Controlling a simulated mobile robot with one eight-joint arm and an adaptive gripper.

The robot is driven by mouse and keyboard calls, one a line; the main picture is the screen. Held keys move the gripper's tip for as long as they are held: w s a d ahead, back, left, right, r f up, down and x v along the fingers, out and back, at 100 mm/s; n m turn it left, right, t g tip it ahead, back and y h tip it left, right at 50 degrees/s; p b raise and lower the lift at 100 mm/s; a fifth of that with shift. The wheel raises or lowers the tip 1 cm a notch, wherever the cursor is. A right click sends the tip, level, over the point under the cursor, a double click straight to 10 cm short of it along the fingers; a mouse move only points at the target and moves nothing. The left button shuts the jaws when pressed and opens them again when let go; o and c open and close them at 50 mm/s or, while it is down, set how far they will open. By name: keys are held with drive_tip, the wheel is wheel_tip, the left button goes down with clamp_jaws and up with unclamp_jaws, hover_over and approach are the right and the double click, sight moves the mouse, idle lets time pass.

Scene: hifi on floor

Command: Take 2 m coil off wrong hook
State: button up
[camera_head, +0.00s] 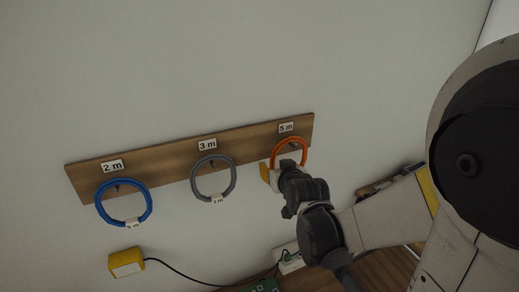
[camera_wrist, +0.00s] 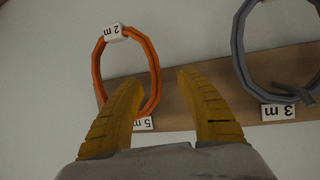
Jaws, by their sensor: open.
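The orange coil (camera_head: 304,151) hangs on the board's right hook, under the "5 m" label (camera_head: 286,127). In the wrist view, which is upside down, the orange coil (camera_wrist: 97,75) carries a "2 m" tag (camera_wrist: 113,32). My gripper (camera_head: 276,169) is at this coil, open. In the wrist view one strand of the coil shows between the open fingers (camera_wrist: 158,82), with the left finger overlapping the ring. I cannot tell whether they touch. In the head view my gripper hides the coil's lower part and tag.
A blue coil (camera_head: 98,205) tagged "5 m" hangs under the "2 m" label (camera_head: 112,166). A grey coil (camera_head: 194,180) hangs under the "3 m" label (camera_head: 207,144). The wooden board (camera_head: 165,165) is on the wall. A yellow box (camera_head: 126,262) with a black cable is below.

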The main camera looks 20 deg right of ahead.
sight(273, 163)
drive_tip(key=x, duration=0.3)
drive_tip(key=b+x, duration=0.1)
drive_tip(key=x, duration=0.1)
drive_tip(key=shift+d, duration=0.35)
drive_tip(key=shift+s, duration=0.1)
clamp_jaws()
